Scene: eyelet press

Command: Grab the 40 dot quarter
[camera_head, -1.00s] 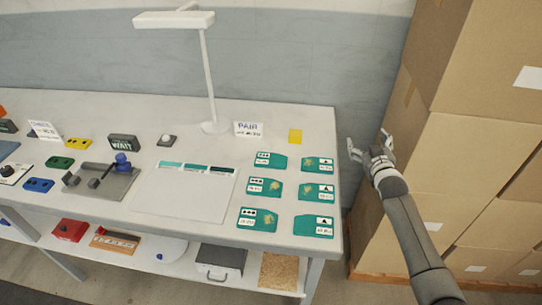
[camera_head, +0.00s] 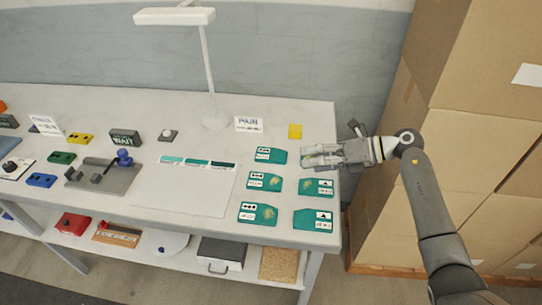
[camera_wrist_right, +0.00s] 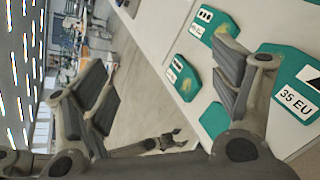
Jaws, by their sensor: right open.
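Teal quarter pieces with white labels lie in two columns on the table. The left column has dot labels: top (camera_head: 270,155), middle (camera_head: 264,182) and bottom (camera_head: 258,214). Their sizes are too small to read, so I cannot tell which is the 40. The right column has triangle labels, middle (camera_head: 317,188) and bottom (camera_head: 313,220); its top piece is hidden by my right gripper (camera_head: 322,156). That gripper is open and empty above the table's right end. In the wrist view, a "35 EU" piece (camera_wrist_right: 296,92) lies beyond one finger. A small dark claw (camera_wrist_right: 168,140) there looks like my left gripper.
Stacked cardboard boxes (camera_head: 470,150) rise close to the table's right edge.

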